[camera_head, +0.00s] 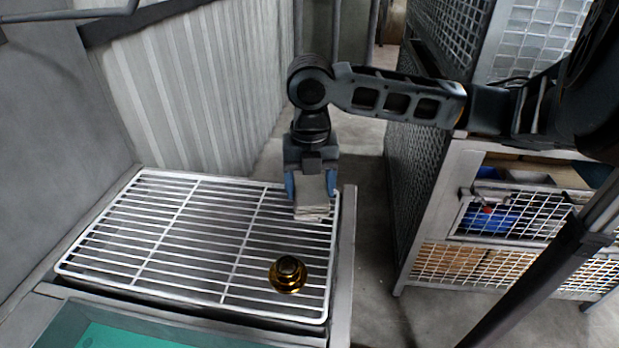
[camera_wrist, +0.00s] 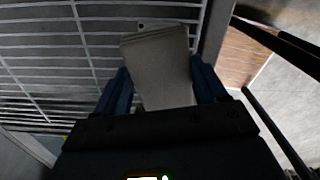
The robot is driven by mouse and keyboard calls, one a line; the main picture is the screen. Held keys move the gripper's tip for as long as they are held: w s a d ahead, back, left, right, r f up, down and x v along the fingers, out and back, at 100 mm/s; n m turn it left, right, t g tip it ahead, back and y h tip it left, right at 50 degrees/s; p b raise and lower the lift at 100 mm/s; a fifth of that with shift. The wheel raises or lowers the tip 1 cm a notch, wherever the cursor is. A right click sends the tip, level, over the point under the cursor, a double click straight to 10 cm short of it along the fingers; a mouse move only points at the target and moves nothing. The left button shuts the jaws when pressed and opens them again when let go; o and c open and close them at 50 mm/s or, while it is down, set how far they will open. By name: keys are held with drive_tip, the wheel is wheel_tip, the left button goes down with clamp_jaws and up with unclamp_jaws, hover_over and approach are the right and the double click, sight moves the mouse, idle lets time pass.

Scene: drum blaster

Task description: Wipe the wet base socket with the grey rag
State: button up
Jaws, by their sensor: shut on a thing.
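My gripper (camera_head: 312,190) is shut on a folded grey rag (camera_head: 312,212), which hangs down between its blue fingers. The rag also shows in the wrist view (camera_wrist: 160,65) between the two fingers. It is above the right part of a white wire rack. The base socket (camera_head: 288,274), a round brass-coloured piece with a dark middle, sits on the rack, nearer the front and a little left of the rag. The rag is apart from it. Whether the socket is wet I cannot tell. The socket is not clearly seen in the wrist view.
The white wire rack (camera_head: 163,231) has free room to the left. A corrugated metal wall stands behind it. A teal surface (camera_head: 120,338) lies at the front left. On the right, a mesh-sided shelf (camera_head: 425,210) holds a blue item (camera_head: 490,220).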

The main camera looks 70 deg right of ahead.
drive_tip(key=shift+s+a, duration=0.1)
drive_tip(key=shift+a, duration=0.15)
drive_tip(key=shift+d, duration=0.1)
drive_tip(key=shift+w+d+b, duration=0.1)
drive_tip(key=shift+w+d, duration=0.15)
drive_tip(key=shift+d, duration=0.4)
drive_tip(key=shift+w+d+b, duration=0.1)
drive_tip(key=shift+w+d, duration=0.15)
drive_tip(key=shift+d, duration=0.45)
drive_tip(key=shift+w+d+b, duration=0.1)
drive_tip(key=shift+w+d, duration=0.15)
drive_tip(key=shift+d, duration=0.4)
drive_tip(key=shift+s+a, duration=0.25)
drive_tip(key=shift+a, duration=0.45)
drive_tip(key=shift+s+a, duration=0.3)
drive_tip(key=shift+a, duration=0.4)
drive_tip(key=shift+s+a, duration=0.25)
drive_tip(key=shift+a, duration=0.45)
drive_tip(key=shift+d, duration=0.1)
drive_tip(key=shift+w+d+b, duration=0.1)
drive_tip(key=shift+w+d, duration=0.15)
drive_tip(key=shift+d, duration=0.4)
drive_tip(key=shift+w+d+b, duration=0.15)
drive_tip(key=shift+w+d, duration=0.15)
drive_tip(key=shift+d, duration=0.35)
drive_tip(key=shift+w+d+b, duration=0.1)
drive_tip(key=shift+w+d, duration=0.15)
drive_tip(key=shift+d, duration=0.4)
